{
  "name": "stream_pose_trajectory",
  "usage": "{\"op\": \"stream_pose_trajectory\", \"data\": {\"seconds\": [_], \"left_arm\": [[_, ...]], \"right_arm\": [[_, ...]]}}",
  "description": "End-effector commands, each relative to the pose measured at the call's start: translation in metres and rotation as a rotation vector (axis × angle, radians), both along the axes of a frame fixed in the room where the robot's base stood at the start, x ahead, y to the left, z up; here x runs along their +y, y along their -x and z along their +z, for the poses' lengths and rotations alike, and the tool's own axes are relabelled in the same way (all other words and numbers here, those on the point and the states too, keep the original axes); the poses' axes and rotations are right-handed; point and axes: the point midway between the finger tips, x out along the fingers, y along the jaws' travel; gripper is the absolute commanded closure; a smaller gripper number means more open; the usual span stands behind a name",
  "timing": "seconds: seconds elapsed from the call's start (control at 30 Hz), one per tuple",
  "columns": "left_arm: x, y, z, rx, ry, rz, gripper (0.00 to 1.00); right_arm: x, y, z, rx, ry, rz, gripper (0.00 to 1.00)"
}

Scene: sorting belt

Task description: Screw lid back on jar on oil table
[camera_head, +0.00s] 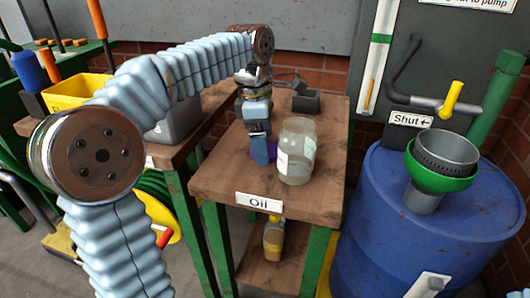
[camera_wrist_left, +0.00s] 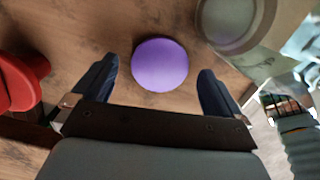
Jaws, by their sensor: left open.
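The glass jar (camera_head: 296,150) stands upright on the oil table (camera_head: 225,183), near its front right. Its top looks uncovered. The purple lid (camera_wrist_left: 160,65) lies flat on the wood in the left wrist view, beside the jar (camera_wrist_left: 226,20). In the head view only a bit of the lid (camera_head: 271,150) shows behind my gripper. My left gripper (camera_head: 260,155) points down over the lid, left of the jar. In the left wrist view its open fingers (camera_wrist_left: 158,92) stand on both sides of the lid, apart from it.
A dark grey block-like object (camera_head: 305,100) sits at the table's back. A blue barrel (camera_head: 430,235) with a green-rimmed funnel (camera_head: 440,160) stands to the right. A red object (camera_wrist_left: 18,82) is at the left in the wrist view. A yellow bottle (camera_head: 273,238) stands on the lower shelf.

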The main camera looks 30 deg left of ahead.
Motion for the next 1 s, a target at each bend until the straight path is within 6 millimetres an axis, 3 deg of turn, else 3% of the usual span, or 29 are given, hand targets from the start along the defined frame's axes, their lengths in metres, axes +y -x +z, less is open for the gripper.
{"op": "stream_pose_trajectory", "data": {"seconds": [0.1,0.47,0.8,1.0], "left_arm": [[-0.0010,-0.0002,-0.0091,0.000,0.000,0.000,0.00],[-0.0011,-0.0005,-0.0093,-0.001,0.000,0.000,0.02],[-0.0011,-0.0005,-0.0092,-0.001,0.000,0.000,0.54],[-0.0011,-0.0005,-0.0092,-0.001,0.000,0.000,0.57]], "right_arm": [[-0.0004,-0.0001,-0.0021,0.000,0.001,-0.001,0.00],[-0.0005,-0.0001,-0.0017,0.000,0.001,-0.001,0.00],[-0.0004,-0.0002,-0.0016,0.000,0.001,-0.001,0.00],[-0.0003,-0.0002,-0.0017,0.000,0.001,-0.001,0.00]]}}
